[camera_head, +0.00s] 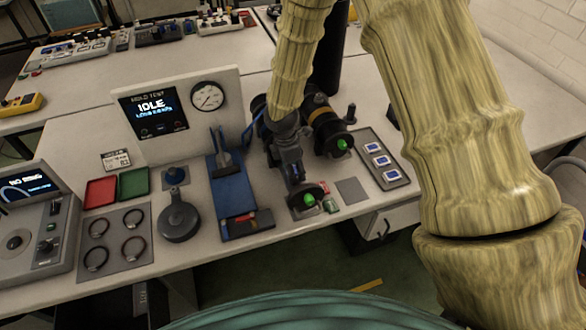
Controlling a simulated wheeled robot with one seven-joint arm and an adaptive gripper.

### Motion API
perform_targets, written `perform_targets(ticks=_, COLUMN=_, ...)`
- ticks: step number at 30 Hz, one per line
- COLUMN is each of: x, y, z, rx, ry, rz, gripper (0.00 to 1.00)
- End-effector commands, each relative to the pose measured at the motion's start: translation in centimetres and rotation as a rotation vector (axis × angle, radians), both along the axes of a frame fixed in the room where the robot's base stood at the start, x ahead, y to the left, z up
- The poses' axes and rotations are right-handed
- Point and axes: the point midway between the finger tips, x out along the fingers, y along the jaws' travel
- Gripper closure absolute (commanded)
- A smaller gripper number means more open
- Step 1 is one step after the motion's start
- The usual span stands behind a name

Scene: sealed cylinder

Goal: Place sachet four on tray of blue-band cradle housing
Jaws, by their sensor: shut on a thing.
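My gripper (295,173) is a dark grey jaw at the end of my yellow wood-patterned arm. It points down over the bench, just above and behind a dark cylinder housing with a green button (309,200). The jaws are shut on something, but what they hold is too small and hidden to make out. A blue band shows at the left, partly behind my gripper. A second dark housing with an orange band (318,112) and a green button stands to the right.
A blue press-like fixture (230,185) stands left of my gripper. Further left are a dark round pot (178,217), a red tray (100,191), a green tray (133,182) and a plate with several rings (118,240). A tester panel reading IDLE (152,108) stands behind.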

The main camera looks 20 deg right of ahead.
Motion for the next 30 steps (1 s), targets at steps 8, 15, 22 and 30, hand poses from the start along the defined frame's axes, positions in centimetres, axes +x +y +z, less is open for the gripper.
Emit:
perform_targets(ticks=8, x=-0.02, y=-0.04, z=-0.86, rx=0.0, ry=0.0, rz=-0.001, gripper=0.65)
perform_targets(ticks=15, x=-0.03, y=-0.01, z=-1.21, rx=0.0, ry=0.0, rz=-0.001, gripper=0.65)
perform_targets(ticks=22, x=-0.02, y=-0.01, z=-1.1, rx=0.0, ry=0.0, rz=-0.001, gripper=0.27)
perform_targets(ticks=30, x=-0.01, y=-0.02, z=-0.83, rx=0.0, ry=0.0, rz=-0.001, gripper=0.27)
